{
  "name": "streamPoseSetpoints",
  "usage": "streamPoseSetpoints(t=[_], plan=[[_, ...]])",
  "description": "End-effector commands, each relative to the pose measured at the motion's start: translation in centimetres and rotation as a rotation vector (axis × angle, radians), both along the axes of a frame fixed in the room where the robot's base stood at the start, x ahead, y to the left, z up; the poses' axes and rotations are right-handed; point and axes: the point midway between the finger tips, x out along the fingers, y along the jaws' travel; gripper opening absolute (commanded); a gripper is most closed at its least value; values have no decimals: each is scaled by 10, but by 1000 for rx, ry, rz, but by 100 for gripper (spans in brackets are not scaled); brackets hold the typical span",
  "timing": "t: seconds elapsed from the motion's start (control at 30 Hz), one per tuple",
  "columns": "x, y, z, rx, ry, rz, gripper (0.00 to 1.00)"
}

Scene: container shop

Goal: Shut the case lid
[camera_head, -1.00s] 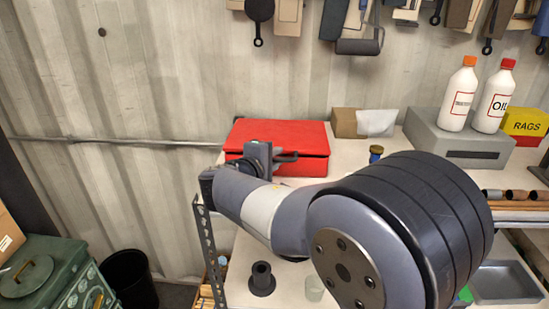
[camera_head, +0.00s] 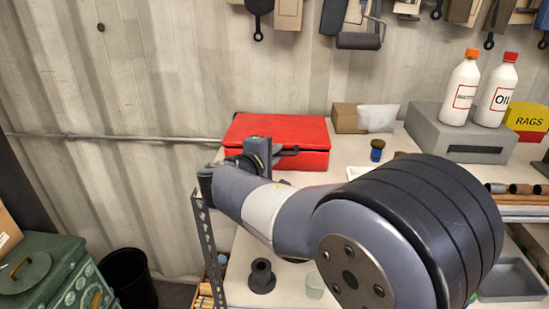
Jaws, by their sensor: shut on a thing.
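The red case (camera_head: 280,130) stands on the shelf top against the corrugated wall. Its lid lies down over the body, with a thin seam along the front; whether it is fully flush I cannot tell. My gripper (camera_head: 268,152) is at the case's front, left of its middle. It appears shut on the dark handle (camera_head: 288,152) at the front edge. The fingertips are small and partly hidden by my wrist, so the exact grip is unclear. My arm hides part of the shelf in front of the case.
A cardboard box with a white packet (camera_head: 378,118) sits right of the case, and a blue jar (camera_head: 377,151) nearer. A grey box (camera_head: 465,135) holds two white bottles. A black spool (camera_head: 261,276) stands on the lower shelf. Tools hang above.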

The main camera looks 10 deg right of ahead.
Motion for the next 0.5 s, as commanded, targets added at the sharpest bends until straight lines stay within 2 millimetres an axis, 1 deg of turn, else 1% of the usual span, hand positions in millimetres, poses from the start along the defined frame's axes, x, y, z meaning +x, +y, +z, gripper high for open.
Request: streamPoseSetpoints(t=[0.03,0.13,0.5], plan=[[0,0,-9,-2,-9,0,0],[0,0,-13,-7,-23,0,0],[-1,0,-12,-12,-34,0,0]])
